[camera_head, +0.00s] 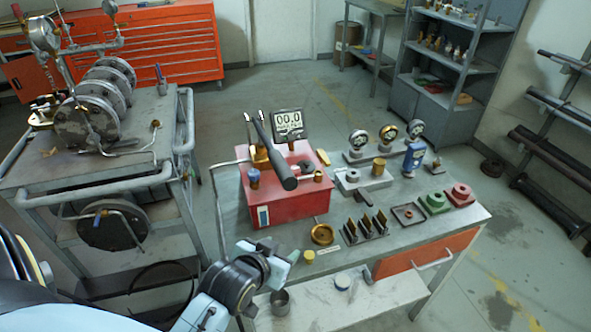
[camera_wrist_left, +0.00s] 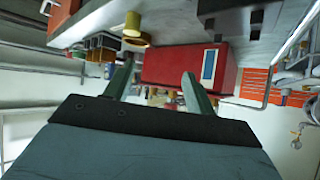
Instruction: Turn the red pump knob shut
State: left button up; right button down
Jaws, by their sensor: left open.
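The red pump (camera_head: 290,205) is a red box on the workbench, with a blue-and-white label on its front. A long black-handled lever (camera_head: 275,155) slants over its top, and a gauge reading 00.0 (camera_head: 288,124) stands behind. A small brass-coloured knob (camera_head: 318,176) and a blue-capped fitting (camera_head: 254,178) sit on the pump; I cannot tell which fitting is the knob. My left gripper (camera_head: 270,248) is open and empty, in front of and below the pump, apart from it. In the left wrist view, the pump (camera_wrist_left: 165,65) shows beyond the open fingers (camera_wrist_left: 158,86). My right gripper is out of view.
A cart with flanged pipework (camera_head: 95,105) stands left.

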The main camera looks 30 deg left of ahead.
aim_at(297, 167)
pick_arm(q)
jog(key=w+a+r+n+t+y, duration=0.2)
jog(key=w+a+r+t+y, duration=0.1)
jog(key=w+a+r+t, duration=0.3)
jog(key=x, duration=0.4)
jog(key=b+x, duration=0.1)
jog(key=x, duration=0.4)
jog(key=d+r+x, duration=0.1)
jog(key=x, duration=0.4)
jog(key=shift+w, duration=0.2)
jog(key=c, duration=1)
jog(key=shift+o, duration=0.2)
jog(key=shift+d+r+m+t+h+p, duration=0.15)
jog(key=shift+m+t+h+p, duration=0.2)
jog(key=shift+m+h, duration=0.35)
jog(key=shift+d+m+h, duration=0.1)
jog(key=shift+m+h, duration=0.6)
jog(key=shift+h, duration=0.9)
